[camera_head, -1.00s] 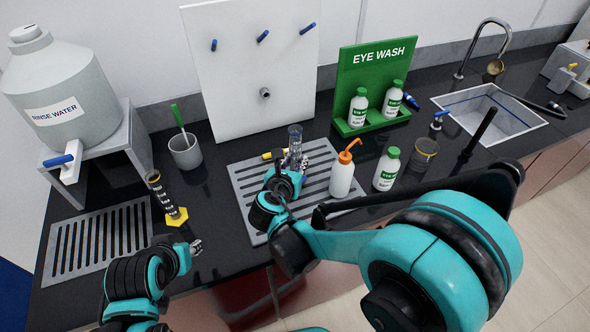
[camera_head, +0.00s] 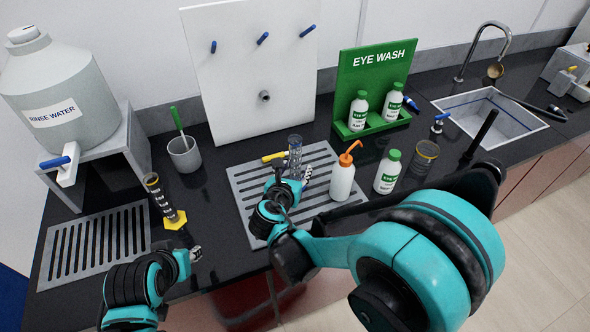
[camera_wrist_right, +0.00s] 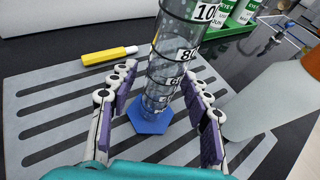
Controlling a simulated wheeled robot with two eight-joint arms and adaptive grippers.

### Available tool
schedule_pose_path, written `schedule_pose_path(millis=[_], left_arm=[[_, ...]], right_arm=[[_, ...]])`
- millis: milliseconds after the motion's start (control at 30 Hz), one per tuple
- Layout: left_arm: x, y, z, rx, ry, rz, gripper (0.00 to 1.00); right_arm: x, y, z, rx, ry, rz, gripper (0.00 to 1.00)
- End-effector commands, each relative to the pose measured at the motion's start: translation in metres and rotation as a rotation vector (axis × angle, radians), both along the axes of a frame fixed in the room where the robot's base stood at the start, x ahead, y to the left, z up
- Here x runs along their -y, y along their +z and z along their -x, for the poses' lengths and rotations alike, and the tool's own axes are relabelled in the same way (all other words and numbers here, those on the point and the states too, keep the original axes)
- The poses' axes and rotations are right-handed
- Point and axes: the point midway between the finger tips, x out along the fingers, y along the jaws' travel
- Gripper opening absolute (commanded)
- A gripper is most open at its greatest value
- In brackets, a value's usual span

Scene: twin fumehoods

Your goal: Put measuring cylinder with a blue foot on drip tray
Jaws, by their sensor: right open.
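The clear measuring cylinder (camera_head: 295,152) with a blue foot stands upright on the middle slotted drip tray (camera_head: 241,184). In the right wrist view the cylinder (camera_wrist_right: 168,75) has black graduation marks, and its blue hexagonal foot (camera_wrist_right: 150,119) rests on the tray's slats (camera_wrist_right: 40,135). My right gripper (camera_head: 294,178) is open around the cylinder. Its fingers (camera_wrist_right: 158,88) are on either side of the cylinder, with visible gaps. In the head view the foot is hidden behind my right gripper. My left gripper (camera_head: 195,254) is low at the left, apart from everything; its jaw opening is too small to judge.
A dark cylinder with a yellow foot (camera_head: 175,219) stands near a second slotted tray (camera_head: 60,272) at the left. A yellow marker (camera_wrist_right: 108,55) lies behind the blue-footed cylinder. An orange-topped bottle (camera_head: 342,181) stands close at right. White bottles (camera_head: 387,172) and a beige-rimmed container (camera_head: 425,155) stand farther right.

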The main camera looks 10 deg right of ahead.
Motion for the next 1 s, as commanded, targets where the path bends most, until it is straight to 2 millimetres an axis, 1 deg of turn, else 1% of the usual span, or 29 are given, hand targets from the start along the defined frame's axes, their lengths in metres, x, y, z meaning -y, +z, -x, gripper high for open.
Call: schedule_pose_path(millis=[167,300,500,633,733,767,867,900,967,1000], left_arm=[[0.000,0.012,0.000,0.000,0.000,0.000,0.34],[0.000,0.022,0.000,0.000,0.000,0.000,0.34],[0.000,0.032,0.000,0.000,0.000,0.000,0.34],[0.000,0.034,0.000,0.000,0.000,0.000,0.34],[0.000,0.035,0.000,0.000,0.000,0.000,0.34],[0.000,0.035,0.000,0.000,0.000,0.000,0.34],[0.000,0.035,0.000,0.000,0.000,0.000,0.34],[0.000,0.035,0.000,0.000,0.000,0.000,0.34],[0.000,0.035,0.000,0.000,0.000,0.000,0.34],[0.000,0.035,0.000,0.000,0.000,0.000,0.34]], right_arm=[[-0.013,0.015,0.025,0.001,0.006,0.001,0.48],[-0.027,0.028,0.053,0.000,0.007,0.000,0.48],[-0.042,0.041,0.084,0.000,0.005,-0.001,0.48],[-0.046,0.045,0.096,-0.001,0.002,-0.001,0.48],[-0.040,0.045,0.100,0.000,-0.030,-0.056,0.48],[-0.035,0.044,0.102,0.000,-0.054,-0.100,0.48],[-0.008,0.037,0.109,0.011,-0.208,-0.360,0.48],[0.006,0.034,0.115,0.023,-0.301,-0.507,0.48],[0.025,0.029,0.127,0.055,-0.475,-0.760,0.48],[0.037,0.027,0.137,0.086,-0.604,-0.937,0.48]])
